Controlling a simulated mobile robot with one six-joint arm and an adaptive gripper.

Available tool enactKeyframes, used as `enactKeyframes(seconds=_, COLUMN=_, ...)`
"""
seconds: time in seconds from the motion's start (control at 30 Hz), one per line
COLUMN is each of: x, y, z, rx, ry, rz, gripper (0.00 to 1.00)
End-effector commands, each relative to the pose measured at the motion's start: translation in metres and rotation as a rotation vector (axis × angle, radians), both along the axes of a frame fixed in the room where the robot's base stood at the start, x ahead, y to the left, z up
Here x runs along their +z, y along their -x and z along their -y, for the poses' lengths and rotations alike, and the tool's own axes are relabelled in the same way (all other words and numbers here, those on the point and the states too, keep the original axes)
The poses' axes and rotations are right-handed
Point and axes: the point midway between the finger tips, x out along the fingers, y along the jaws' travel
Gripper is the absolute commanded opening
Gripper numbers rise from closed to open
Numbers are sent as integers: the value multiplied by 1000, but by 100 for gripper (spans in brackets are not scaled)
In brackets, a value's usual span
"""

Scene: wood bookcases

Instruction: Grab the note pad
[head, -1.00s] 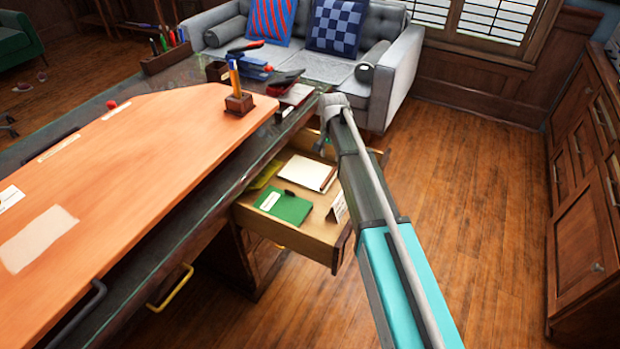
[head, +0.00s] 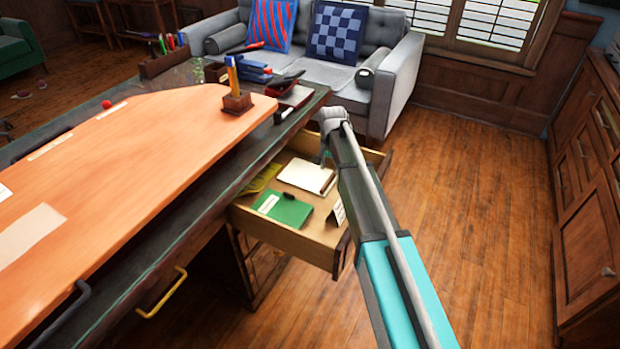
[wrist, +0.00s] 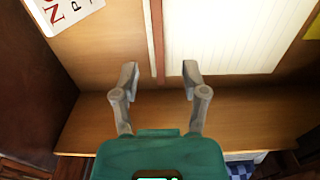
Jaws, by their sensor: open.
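The note pad (head: 303,175), white and lined with a brown edge strip, lies flat in the open desk drawer (head: 300,240). In the wrist view the note pad (wrist: 235,38) is at upper right and runs out of the frame. My gripper (wrist: 159,74) is open and empty. Its fingertips appear on either side of the brown strip, the right one near the pad's lower left corner. I cannot tell how high they are above it. In the head view my arm mostly hides the gripper, at the pad's far right.
A green notebook (head: 284,209), a yellow-green item (head: 260,178) and a small standing card (head: 337,213) share the drawer. The card (wrist: 66,14) also shows in the wrist view. The desk (head: 130,150) is on the left; floor at right is clear.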

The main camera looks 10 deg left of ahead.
Motion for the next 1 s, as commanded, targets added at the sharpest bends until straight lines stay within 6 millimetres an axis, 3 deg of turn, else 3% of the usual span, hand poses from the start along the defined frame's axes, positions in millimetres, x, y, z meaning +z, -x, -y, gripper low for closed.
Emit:
enactKeyframes(seconds=0.27, x=-4, y=0, z=0, rx=0, ry=0, rz=0, gripper=57)
enactKeyframes(seconds=1.0, x=-52, y=0, z=1, rx=-1, ry=0, rz=0, gripper=57)
